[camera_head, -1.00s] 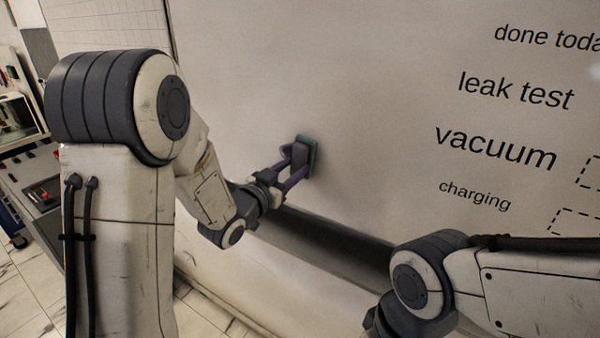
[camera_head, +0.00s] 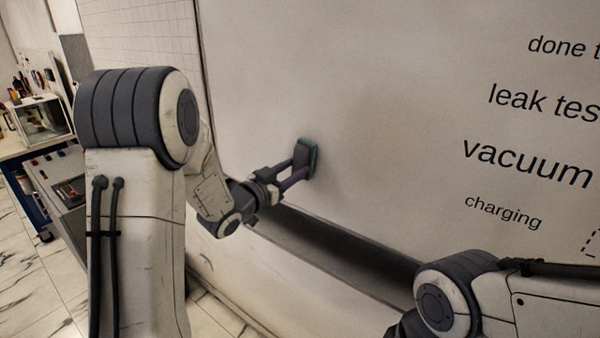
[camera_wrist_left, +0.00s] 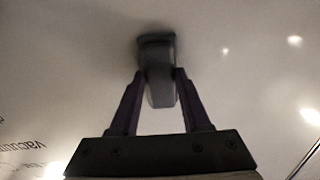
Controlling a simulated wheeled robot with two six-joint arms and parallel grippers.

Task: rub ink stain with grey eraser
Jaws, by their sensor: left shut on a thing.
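My left gripper (camera_head: 298,170) is shut on the grey eraser (camera_head: 304,154), which has a teal edge on its board side. The eraser is held at the whiteboard (camera_head: 400,80), and its face seems to touch the board. In the left wrist view the eraser (camera_wrist_left: 160,88) sits between the purple fingers of the left gripper (camera_wrist_left: 160,82), against the pale board. No ink stain shows in either view; I cannot tell if one is behind the eraser. My right arm comes in at the lower right of the head view, but its gripper is out of the picture.
A dark tray ledge (camera_head: 340,245) runs along the board's lower edge, below the left gripper. Black writing, such as "vacuum" (camera_head: 525,163), is on the board's right part. A workbench (camera_head: 65,185) with equipment stands at the far left. The board around the eraser is bare.

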